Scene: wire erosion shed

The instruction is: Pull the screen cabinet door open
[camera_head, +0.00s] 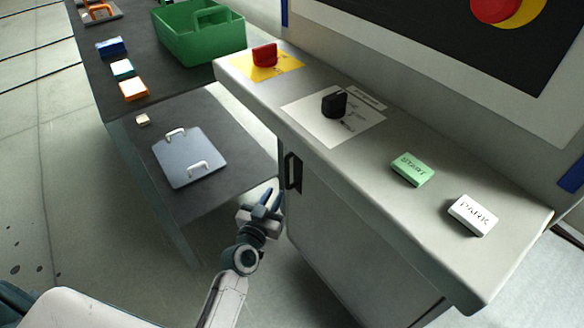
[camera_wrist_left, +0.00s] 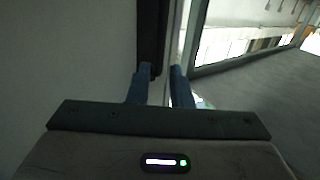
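The pale grey cabinet door (camera_head: 335,225) is below the sloped console and looks shut. Its black bar handle (camera_head: 291,171) stands upright near the door's left edge. In the left wrist view the handle is a dark vertical bar (camera_wrist_left: 151,30) just ahead of the fingers. My left gripper (camera_head: 269,198) is just left of and below the handle. Its two blue fingers (camera_wrist_left: 161,85) are apart with nothing held between them. The bar's lower end is close to the left finger; I cannot tell whether they touch. My right gripper is not in view.
The console ledge (camera_head: 440,235) above the door carries a red knob (camera_head: 265,55), a black knob (camera_head: 334,103), a green START block (camera_head: 412,169) and a white PARK block (camera_head: 473,215). A dark bench (camera_head: 215,115) with a grey plate (camera_head: 190,157) and a green crate (camera_head: 185,45) stands left.

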